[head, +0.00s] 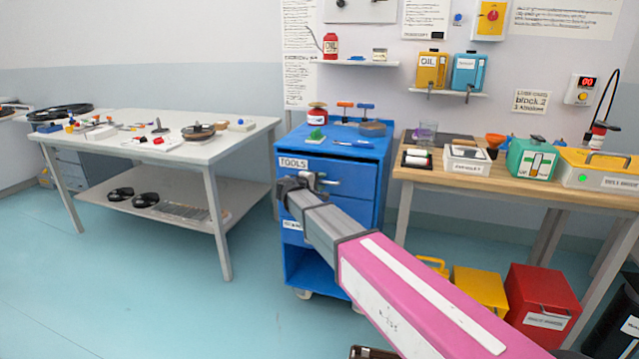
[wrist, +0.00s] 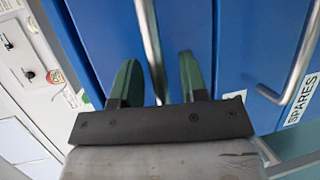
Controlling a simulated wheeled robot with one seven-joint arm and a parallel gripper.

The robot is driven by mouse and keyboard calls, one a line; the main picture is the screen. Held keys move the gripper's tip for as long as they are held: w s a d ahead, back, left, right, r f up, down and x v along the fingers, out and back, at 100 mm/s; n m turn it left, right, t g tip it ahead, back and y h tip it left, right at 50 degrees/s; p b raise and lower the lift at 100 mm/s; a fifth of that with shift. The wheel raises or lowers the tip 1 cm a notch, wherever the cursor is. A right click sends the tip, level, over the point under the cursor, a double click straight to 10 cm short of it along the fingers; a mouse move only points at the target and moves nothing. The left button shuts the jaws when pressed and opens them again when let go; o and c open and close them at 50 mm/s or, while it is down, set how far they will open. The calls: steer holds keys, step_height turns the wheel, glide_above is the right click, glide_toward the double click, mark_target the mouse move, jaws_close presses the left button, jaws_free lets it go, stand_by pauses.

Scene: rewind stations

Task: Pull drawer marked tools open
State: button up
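The drawer marked TOOLS (head: 345,180) is the top drawer of a blue cabinet, its label at its upper left. It looks flush with the cabinet front. Its metal handle (wrist: 147,30) shows in the wrist view as a bar running between my two green fingers. My gripper (wrist: 157,82) is open, with a gap on each side of the bar. In the head view my gripper (head: 305,182) is at the drawer's left front, and my arm hides part of the cabinet below it.
A lower drawer marked SPARES (wrist: 235,40) has its own bar handle (wrist: 292,70). Small tools lie on the cabinet top (head: 372,150). A white table (head: 165,148) stands left and a wooden bench (head: 480,183) right. Yellow and red bins (head: 543,300) sit under the bench.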

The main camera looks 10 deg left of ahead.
jaws_close()
steer(key=s+a, duration=0.2)
steer(key=s, duration=2.9)
steer(key=shift+s+a, duration=0.25)
steer(key=shift+s, duration=0.05)
jaws_free()
steer(key=v, duration=1)
steer(key=shift+s+a, duration=0.25)
steer(key=shift+s, duration=0.05)
